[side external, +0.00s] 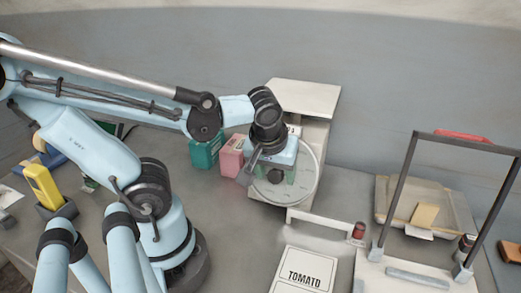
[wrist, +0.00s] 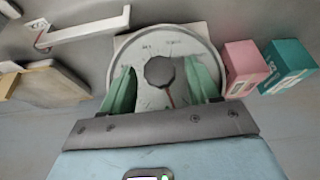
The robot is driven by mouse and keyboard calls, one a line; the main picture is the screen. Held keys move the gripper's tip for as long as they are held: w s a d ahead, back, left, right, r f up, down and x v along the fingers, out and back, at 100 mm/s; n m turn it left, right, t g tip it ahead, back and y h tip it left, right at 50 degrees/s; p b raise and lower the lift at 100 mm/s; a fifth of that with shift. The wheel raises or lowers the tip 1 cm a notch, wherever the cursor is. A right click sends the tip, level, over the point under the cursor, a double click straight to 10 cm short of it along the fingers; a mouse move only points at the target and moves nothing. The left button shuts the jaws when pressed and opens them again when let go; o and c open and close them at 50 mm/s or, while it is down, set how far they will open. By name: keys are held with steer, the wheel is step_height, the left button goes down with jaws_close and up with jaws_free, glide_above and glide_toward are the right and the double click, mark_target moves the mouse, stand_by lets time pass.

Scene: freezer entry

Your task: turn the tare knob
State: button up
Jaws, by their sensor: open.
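The tare knob (wrist: 160,72) is a dark, many-sided knob at the middle of a round pale dial (wrist: 143,43) in the wrist view, with a red pointer below it. My gripper (wrist: 162,80) is open, its green fingers one on each side of the knob. Gaps show between knob and fingers; I cannot tell how deep the fingers reach. In the side view, my gripper (side external: 278,172) is in front of the dial (side external: 306,175) on the front of the pale scale (side external: 312,135), and the dark knob (side external: 275,176) shows partly between the fingers.
A pink box (side external: 232,155) and a teal box (side external: 205,152) stand close left of the scale. A pale handle bar (side external: 325,222) lies below right of the dial. A tray (side external: 455,205) and a dark upright frame (side external: 397,190) stand at the right. A TOMATO label (side external: 305,275) lies in front.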

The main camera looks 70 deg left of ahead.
steer(key=c, duration=1)
steer(key=shift+c, duration=0.2)
steer(key=m+g+y, duration=0.2)
steer(key=m+y, duration=0.1)
steer(key=shift+w+d+f+m+g+y, duration=0.1)
steer(key=shift+w+d+m+g+y, duration=0.2)
steer(key=shift+g, duration=0.1)
steer(key=m+y, duration=0.1)
steer(key=y, duration=0.1)
steer(key=m+g+y, duration=0.1)
steer(key=m+y, duration=0.1)
steer(key=shift+d+f+m, duration=0.2)
steer(key=shift+m, duration=0.1)
steer(key=shift+g, duration=0.3)
steer(key=o, duration=1)
steer(key=shift+o, duration=0.2)
